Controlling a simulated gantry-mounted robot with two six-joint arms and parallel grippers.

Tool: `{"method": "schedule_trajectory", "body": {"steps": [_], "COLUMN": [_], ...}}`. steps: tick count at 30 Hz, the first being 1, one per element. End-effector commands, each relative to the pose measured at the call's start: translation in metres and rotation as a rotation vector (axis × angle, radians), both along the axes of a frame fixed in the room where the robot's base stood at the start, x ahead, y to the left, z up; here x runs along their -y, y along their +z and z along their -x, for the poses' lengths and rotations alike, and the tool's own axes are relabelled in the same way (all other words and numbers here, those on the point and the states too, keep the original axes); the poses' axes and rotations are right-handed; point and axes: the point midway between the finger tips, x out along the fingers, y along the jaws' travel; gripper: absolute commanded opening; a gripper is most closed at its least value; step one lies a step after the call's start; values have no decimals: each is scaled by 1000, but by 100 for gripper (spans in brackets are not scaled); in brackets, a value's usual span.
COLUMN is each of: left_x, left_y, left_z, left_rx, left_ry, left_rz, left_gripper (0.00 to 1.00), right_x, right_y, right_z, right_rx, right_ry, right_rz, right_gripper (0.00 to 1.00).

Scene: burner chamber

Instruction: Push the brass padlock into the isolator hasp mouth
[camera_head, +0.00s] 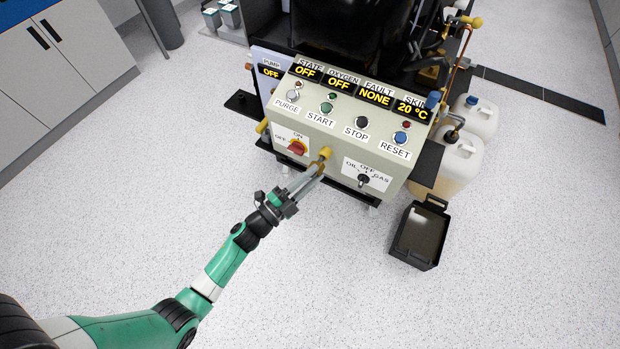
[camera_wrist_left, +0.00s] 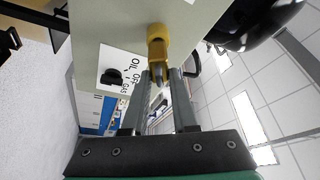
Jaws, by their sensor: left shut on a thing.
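The yellow isolator hasp (camera_head: 325,153) sticks out from the front of the cream control box, between the red switch and the oil/gas selector. My left gripper (camera_head: 316,170) is shut on the small brass padlock (camera_head: 319,166), with its fingertips just in front of and below the hasp. In the left wrist view, the yellow hasp (camera_wrist_left: 157,38) is straight ahead of the fingertips (camera_wrist_left: 165,78). A small grey metal part shows between them. The padlock looks close against the hasp; I cannot tell whether it is inside the mouth. My right gripper is not in view.
The red isolator switch (camera_head: 298,147) is left of the hasp, and the oil/gas selector (camera_head: 364,179) is right of it. Push buttons and displays line the sloped top. A black open bin (camera_head: 420,237) stands on the floor at right. The floor in front is clear.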

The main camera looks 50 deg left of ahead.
Motion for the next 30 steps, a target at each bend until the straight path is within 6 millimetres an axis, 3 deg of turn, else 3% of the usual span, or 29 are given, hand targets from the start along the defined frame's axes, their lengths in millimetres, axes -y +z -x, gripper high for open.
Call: {"method": "schedule_trajectory", "body": {"steps": [20,21,26,30], "left_x": [-6,-6,-6,-6], "left_y": [0,1,0,0], "left_z": [-20,-19,-19,-19], "left_rx": [2,1,0,0], "left_ry": [-1,0,-1,-1], "left_rz": [-1,-1,0,0], "left_gripper": [0,34,62,62], "right_x": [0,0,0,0], "right_y": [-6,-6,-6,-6], "right_z": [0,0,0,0], "right_rx": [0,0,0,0], "right_ry": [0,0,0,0], "right_rz": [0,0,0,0], "right_gripper": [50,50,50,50]}}
